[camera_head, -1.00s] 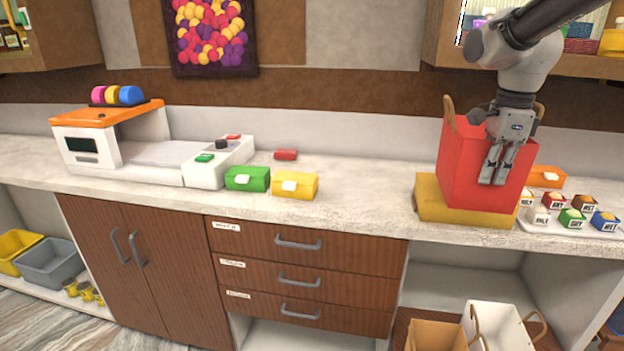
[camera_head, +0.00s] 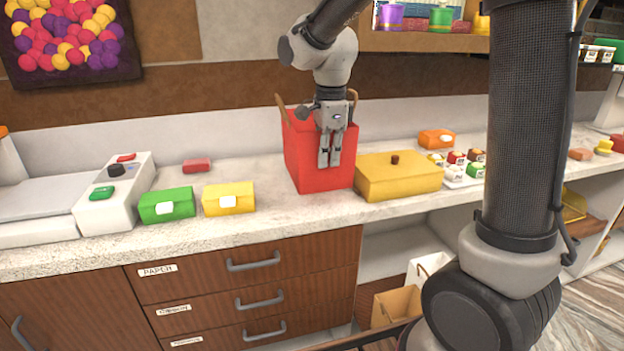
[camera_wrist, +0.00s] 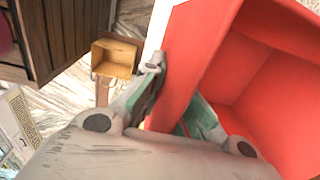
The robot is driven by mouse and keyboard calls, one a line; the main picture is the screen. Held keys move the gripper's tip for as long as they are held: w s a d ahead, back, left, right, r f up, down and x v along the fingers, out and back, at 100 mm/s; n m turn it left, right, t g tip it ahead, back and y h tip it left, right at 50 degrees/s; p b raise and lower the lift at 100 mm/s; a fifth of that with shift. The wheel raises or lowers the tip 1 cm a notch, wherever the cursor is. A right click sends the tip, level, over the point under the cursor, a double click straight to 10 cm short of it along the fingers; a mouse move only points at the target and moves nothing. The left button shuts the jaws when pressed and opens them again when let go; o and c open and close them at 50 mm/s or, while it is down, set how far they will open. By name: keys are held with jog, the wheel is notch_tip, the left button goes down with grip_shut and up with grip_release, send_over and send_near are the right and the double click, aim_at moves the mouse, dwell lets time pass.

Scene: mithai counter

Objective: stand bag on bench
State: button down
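The red bag (camera_head: 305,170) stands upright over the counter top (camera_head: 270,215), just left of the yellow lidded box (camera_head: 400,180). It has tan handles and an open top. Its base looks at counter level, but I cannot tell whether it touches. My gripper (camera_head: 330,164) points down at the bag's front side. In the wrist view, the red bag (camera_wrist: 270,85) fills the right side, its inside visible. One of my fingers lies on each side of its red wall, closed on it; the far finger is partly hidden by the wall.
A green box (camera_head: 167,206) and a yellow box (camera_head: 230,198) lie left of the bag, with a red block (camera_head: 197,166) behind. A scale-like machine (camera_head: 110,195) is farther left. An orange box (camera_head: 437,139) and small labelled boxes are at right. Bare counter lies in front.

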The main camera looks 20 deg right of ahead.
aim_at(327, 176)
jog(key=shift+a+f, duration=0.1)
jog(key=shift+f, duration=3.15)
jog(key=c, duration=1.6)
grip_release()
jog(key=shift+c, duration=0.2)
notch_tip(327, 176, up, 12)
jog(key=s+d+n+t, duration=0.2)
jog(key=s+d+n, duration=0.4)
jog(key=s+n, duration=0.3)
jog(key=s+d+n+t, duration=0.2)
jog(key=s+d+n, duration=0.5)
jog(key=s, duration=0.6)
jog(key=shift+s+d+n, duration=0.3)
jog(key=shift+n, duration=0.7)
